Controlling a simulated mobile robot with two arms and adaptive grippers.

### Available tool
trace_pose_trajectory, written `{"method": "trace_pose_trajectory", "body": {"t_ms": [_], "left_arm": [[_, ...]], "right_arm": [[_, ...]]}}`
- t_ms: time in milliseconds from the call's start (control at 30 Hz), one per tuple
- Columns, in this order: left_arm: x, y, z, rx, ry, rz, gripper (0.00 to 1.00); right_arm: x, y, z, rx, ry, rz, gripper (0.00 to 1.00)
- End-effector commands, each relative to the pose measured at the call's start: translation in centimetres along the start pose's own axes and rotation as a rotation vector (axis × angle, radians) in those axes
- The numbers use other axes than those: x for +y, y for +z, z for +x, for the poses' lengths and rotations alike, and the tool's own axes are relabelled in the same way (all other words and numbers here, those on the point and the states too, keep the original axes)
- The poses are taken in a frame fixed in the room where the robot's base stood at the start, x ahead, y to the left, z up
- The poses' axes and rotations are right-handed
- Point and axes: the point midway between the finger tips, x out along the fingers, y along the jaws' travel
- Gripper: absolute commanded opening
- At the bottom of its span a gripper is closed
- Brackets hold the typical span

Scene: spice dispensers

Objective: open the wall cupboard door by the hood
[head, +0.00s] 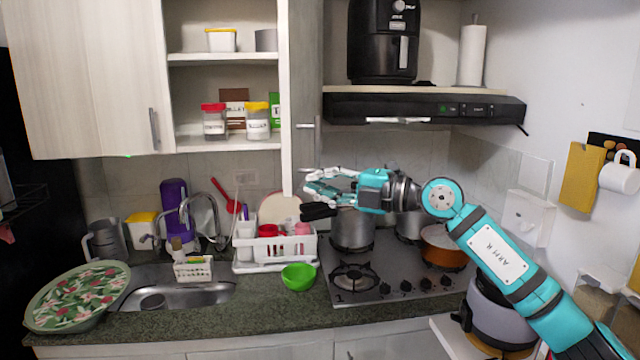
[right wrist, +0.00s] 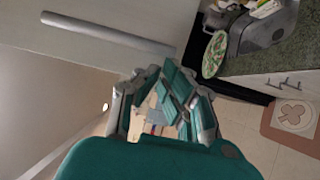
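The wall cupboard door (head: 287,100) by the hood stands swung out towards me, almost edge-on, with shelves showing to its left. Its bar handle (head: 305,126) sticks out on the right side. A grey bar handle (right wrist: 108,33) on a pale panel also shows in the right wrist view. My left gripper is out of view.
The black hood (head: 425,107) is right of the door, with an air fryer (head: 383,45) above. Pots, including a steel one (head: 352,230), stand on the hob below my right arm. A dish rack (head: 275,250) and green bowl (head: 298,277) are on the counter.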

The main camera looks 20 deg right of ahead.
Motion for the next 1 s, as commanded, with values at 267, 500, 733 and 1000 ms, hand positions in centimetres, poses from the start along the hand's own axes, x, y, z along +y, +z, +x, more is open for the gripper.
{"method": "trace_pose_trajectory", "body": {"t_ms": [267, 500, 733, 1000], "left_arm": [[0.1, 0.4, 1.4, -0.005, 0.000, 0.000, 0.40], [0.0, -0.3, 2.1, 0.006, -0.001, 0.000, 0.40], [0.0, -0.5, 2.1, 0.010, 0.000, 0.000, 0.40], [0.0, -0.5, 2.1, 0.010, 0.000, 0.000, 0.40]], "right_arm": [[-0.3, 2.3, -3.4, 0.061, -0.006, 0.005, 0.00], [-0.1, 4.4, -7.6, 0.095, 0.002, 0.000, 0.00], [0.1, 4.5, -8.2, 0.101, 0.002, -0.001, 0.00], [0.1, 4.5, -8.2, 0.103, 0.001, -0.001, 0.00]]}}
